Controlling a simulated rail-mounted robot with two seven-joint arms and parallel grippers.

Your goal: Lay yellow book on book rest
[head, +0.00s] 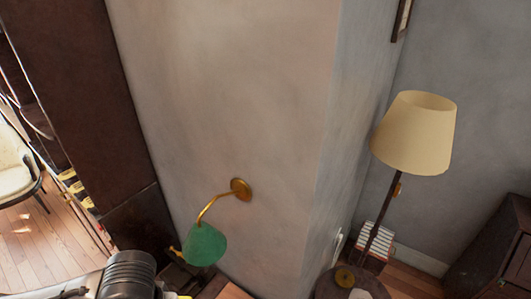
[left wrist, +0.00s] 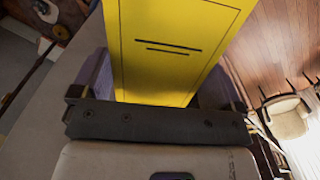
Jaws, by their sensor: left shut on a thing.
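The yellow book (left wrist: 180,45) fills the upper middle of the left wrist view, with dark lines on its flat yellow face. My left gripper (left wrist: 158,88) is shut on it, a purplish finger on each side. The book's far end runs out of the top of that view. In the head view my left arm shows at the bottom left, with a small yellow patch at the bottom edge beside it; I cannot tell if that is the book. I cannot make out the book rest in either view. My right gripper is not in view.
A wall pillar (head: 230,90) stands ahead, with a green-shaded wall lamp (head: 205,245) close to my left arm. A cream floor lamp (head: 413,133), a stack of books (head: 376,240) and a round dark table (head: 368,280) are at right. A chair (head: 14,172) is far left.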

